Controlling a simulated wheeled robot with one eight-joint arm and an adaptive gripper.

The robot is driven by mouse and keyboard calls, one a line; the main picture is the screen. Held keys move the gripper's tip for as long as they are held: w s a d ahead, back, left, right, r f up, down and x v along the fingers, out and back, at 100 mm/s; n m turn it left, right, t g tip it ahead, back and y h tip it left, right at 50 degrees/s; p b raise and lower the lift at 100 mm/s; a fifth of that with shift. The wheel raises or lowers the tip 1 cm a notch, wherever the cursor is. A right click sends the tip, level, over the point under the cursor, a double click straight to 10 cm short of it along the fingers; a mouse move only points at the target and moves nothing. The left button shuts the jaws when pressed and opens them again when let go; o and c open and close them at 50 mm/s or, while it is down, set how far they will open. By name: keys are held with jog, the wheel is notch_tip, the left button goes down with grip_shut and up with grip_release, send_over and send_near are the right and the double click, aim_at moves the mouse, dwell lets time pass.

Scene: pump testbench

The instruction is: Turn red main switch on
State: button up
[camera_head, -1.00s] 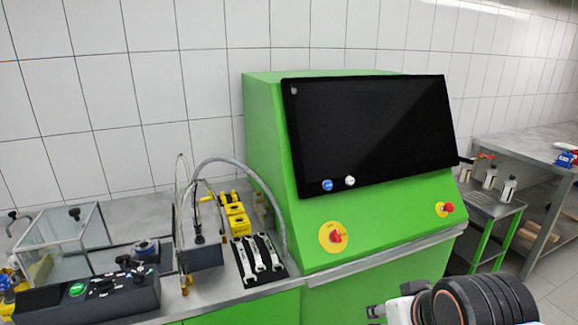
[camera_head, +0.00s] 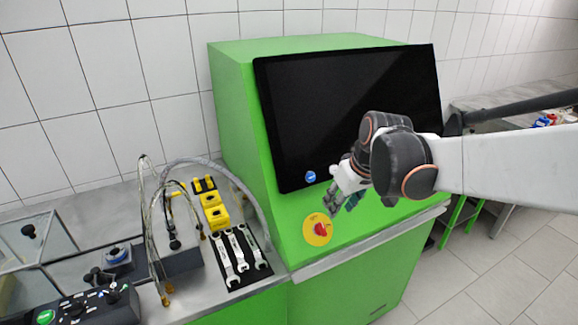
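The red main switch (camera_head: 320,229) is a red rotary knob on a round yellow plate (camera_head: 312,238), on the sloped green front of the test bench cabinet (camera_head: 345,272). The knob looks tilted, but its exact setting is too small to read. My gripper (camera_head: 338,207) is just above and to the right of the switch, pointing down and left towards it. Its fingers look spread with nothing between them. It appears apart from the knob. My arm reaches in from the right and hides part of the panel.
A large black screen (camera_head: 340,105) sits above the switch, with a blue button (camera_head: 310,176) at its lower left. Wrenches (camera_head: 238,252) on a black mat, yellow blocks (camera_head: 215,213) and hoses stand on the metal counter at left. A black control box (camera_head: 95,305) is at lower left.

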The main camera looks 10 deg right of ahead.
aim_at(323, 227)
jog(key=b+x, duration=0.4)
jog(key=x, duration=1)
jog(key=shift+r, duration=0.1)
jog(key=shift+c, duration=0.3)
grip_shut()
